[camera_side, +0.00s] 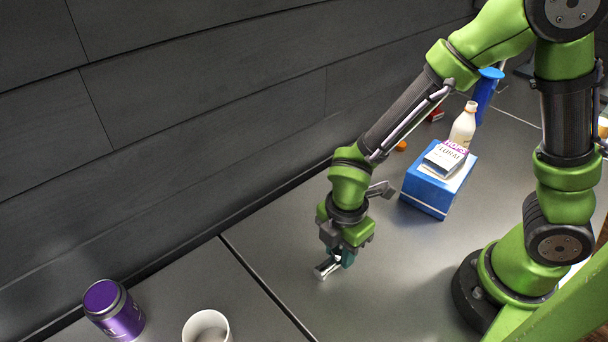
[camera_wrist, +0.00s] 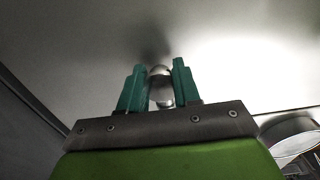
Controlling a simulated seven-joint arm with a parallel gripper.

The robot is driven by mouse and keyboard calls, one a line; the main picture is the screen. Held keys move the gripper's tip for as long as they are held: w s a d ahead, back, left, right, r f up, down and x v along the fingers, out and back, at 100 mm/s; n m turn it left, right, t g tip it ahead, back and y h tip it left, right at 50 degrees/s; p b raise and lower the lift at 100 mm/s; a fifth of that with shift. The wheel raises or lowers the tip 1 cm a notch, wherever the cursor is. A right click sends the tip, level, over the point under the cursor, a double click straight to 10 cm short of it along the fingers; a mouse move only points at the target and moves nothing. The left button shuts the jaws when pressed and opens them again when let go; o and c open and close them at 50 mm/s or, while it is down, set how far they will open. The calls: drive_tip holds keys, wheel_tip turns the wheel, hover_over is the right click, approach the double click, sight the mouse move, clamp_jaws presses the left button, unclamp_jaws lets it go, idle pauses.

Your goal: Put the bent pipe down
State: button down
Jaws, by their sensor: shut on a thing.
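The bent pipe (camera_side: 325,269) is a short, shiny metal piece held at my gripper's tips in the side view. My gripper (camera_side: 344,258) points down and is shut on it, low over the dark grey table (camera_side: 390,285). In the wrist view the pipe (camera_wrist: 160,84) shows between the two teal fingers of my gripper (camera_wrist: 160,88). Part of the pipe is hidden by the fingers and the gripper body. I cannot tell whether the pipe touches the table.
A purple can (camera_side: 115,312) and a white cup (camera_side: 206,327) stand at the lower left. A blue box (camera_side: 428,193) with a small white box (camera_side: 444,158) on it stands right of my gripper. A cream bottle (camera_side: 463,130) is behind it. The table around my gripper is clear.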

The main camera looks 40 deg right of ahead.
sight(341, 247)
drive_tip(key=shift+f, duration=0.15)
drive_tip(key=c, duration=0.8)
unclamp_jaws()
wheel_tip(341, 247, up, 12)
drive_tip(key=s+d+r+m+t+y, duration=0.2)
drive_tip(key=d+r+m+t, duration=0.5)
drive_tip(key=m, duration=1.5)
drive_tip(key=d+r, duration=0.4)
drive_tip(key=d, duration=0.1)
drive_tip(key=shift+s+d+r, duration=0.2)
drive_tip(key=shift+d, duration=0.1)
